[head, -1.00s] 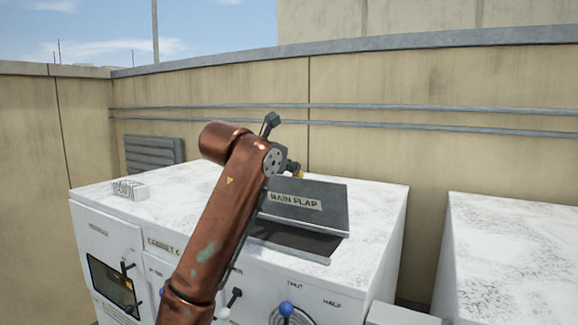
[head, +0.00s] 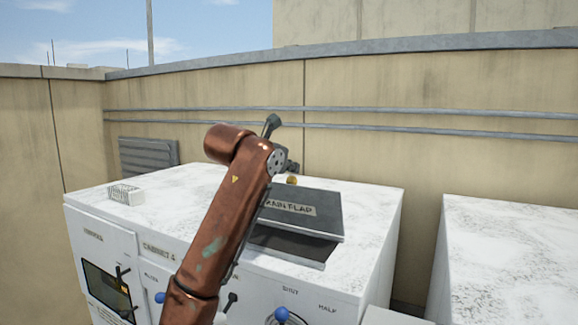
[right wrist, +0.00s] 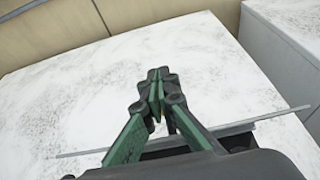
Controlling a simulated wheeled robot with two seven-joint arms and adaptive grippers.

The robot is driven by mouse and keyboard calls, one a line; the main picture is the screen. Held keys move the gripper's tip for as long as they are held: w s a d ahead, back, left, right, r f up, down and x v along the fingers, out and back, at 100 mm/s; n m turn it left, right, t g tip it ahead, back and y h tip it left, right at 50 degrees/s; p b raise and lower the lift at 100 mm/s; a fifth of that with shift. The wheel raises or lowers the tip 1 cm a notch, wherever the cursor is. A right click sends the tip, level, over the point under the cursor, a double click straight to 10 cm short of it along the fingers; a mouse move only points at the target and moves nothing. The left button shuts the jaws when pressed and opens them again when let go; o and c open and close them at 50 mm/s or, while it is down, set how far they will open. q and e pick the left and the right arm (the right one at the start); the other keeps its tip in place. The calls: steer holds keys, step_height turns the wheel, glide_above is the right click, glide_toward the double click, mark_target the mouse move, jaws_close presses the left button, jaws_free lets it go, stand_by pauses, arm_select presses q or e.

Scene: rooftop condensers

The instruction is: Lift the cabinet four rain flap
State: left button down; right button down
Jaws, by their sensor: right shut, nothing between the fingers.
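The cabinet labelled "CABINET 4" (head: 372,240) is a white box with a streaked top. Its dark grey rain flap (head: 318,212) is tilted up, labelled face towards me, with a dark opening (head: 290,246) below its near edge. My right arm covers the flap's left end. In the right wrist view the flap (right wrist: 285,115) is a thin grey strip, nearly edge-on, crossing behind the gripper. My right gripper (right wrist: 157,77) is shut and empty, its tips over the white top. The head view mostly hides it behind my arm. My left gripper is out of view.
A small white wire basket (head: 126,195) sits on the cabinet top's left end. Blue-knobbed levers (head: 282,315) and a dark window (head: 106,290) are on the front. Another white cabinet (head: 510,255) stands right. A beige wall (head: 400,170) with pipes runs behind.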

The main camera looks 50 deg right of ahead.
steer(key=shift+r, duration=0.1)
stand_by(0.3)
steer(key=shift+w+d+r+p, duration=0.3)
steer(key=shift+d+r+p, duration=0.5)
steer(key=shift+d+p, duration=0.2)
steer(key=shift+a, duration=0.1)
steer(key=shift+s+a, duration=0.1)
steer(key=shift+a, duration=0.4)
steer(key=v, duration=0.2)
steer(key=b+v, duration=0.1)
steer(key=v, duration=0.1)
steer(key=shift+s+a+f, duration=0.1)
steer(key=shift+a+f, duration=0.05)
steer(key=shift+f, duration=0.05)
steer(key=v, duration=0.5)
steer(key=shift+a+f, duration=0.15)
steer(key=shift+f, duration=0.15)
